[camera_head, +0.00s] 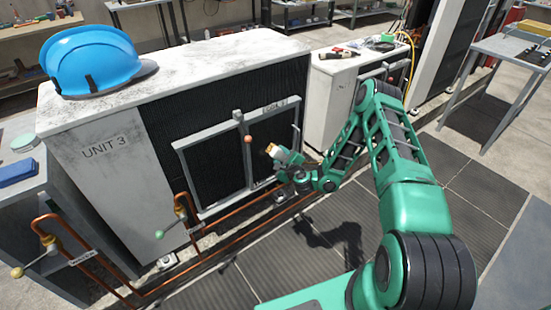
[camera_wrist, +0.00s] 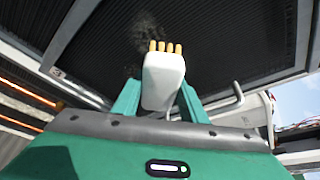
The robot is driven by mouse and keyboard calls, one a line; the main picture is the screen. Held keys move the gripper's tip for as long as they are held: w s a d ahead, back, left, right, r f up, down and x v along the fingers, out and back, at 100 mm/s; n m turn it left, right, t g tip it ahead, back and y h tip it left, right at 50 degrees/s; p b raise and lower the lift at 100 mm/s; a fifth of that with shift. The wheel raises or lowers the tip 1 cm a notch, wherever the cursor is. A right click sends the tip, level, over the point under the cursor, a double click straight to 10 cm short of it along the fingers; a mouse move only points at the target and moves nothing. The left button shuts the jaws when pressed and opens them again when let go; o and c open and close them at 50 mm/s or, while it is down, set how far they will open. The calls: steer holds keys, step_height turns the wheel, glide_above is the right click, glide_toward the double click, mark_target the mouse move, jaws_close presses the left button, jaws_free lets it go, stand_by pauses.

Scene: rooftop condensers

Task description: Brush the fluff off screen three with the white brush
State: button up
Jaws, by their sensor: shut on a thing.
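My gripper (camera_head: 284,165) is shut on the white brush (camera_head: 280,153), whose tan bristles point away from my wrist. In the wrist view the white brush (camera_wrist: 163,80) stands between the two green fingers (camera_wrist: 160,103). The dark mesh screen (camera_head: 215,165) is in a grey frame on the front of the condenser marked UNIT 3 (camera_head: 105,150). My gripper is at the frame's lower right. In the wrist view a faint greyish patch of fluff (camera_wrist: 143,34) lies on the dark screen (camera_wrist: 215,40) beyond the bristles. I cannot tell whether the bristles touch the screen.
A blue hard hat (camera_head: 90,62) sits on the white condenser top. Copper pipes (camera_head: 185,215) with valve handles run low in front. A second white unit (camera_head: 335,95) with tools on it stands to the right. A grey table (camera_head: 510,55) is at the far right.

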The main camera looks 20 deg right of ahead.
steer(key=shift+w+d+r, duration=0.1)
steer(key=shift+w+d, duration=0.15)
steer(key=shift+d, duration=0.4)
steer(key=shift+w+d+f, duration=0.1)
steer(key=shift+w+d, duration=0.2)
steer(key=shift+d, duration=0.3)
steer(key=shift+w+d+r, duration=0.1)
steer(key=shift+w+d, duration=0.15)
steer(key=shift+d, duration=0.4)
steer(key=s+d, duration=0.1)
steer(key=s, duration=0.4)
steer(key=shift+s+d, duration=0.4)
steer(key=shift+s+d, duration=0.25)
steer(key=shift+s, duration=0.5)
steer(key=shift+s+d, duration=0.25)
steer(key=shift+s, duration=0.45)
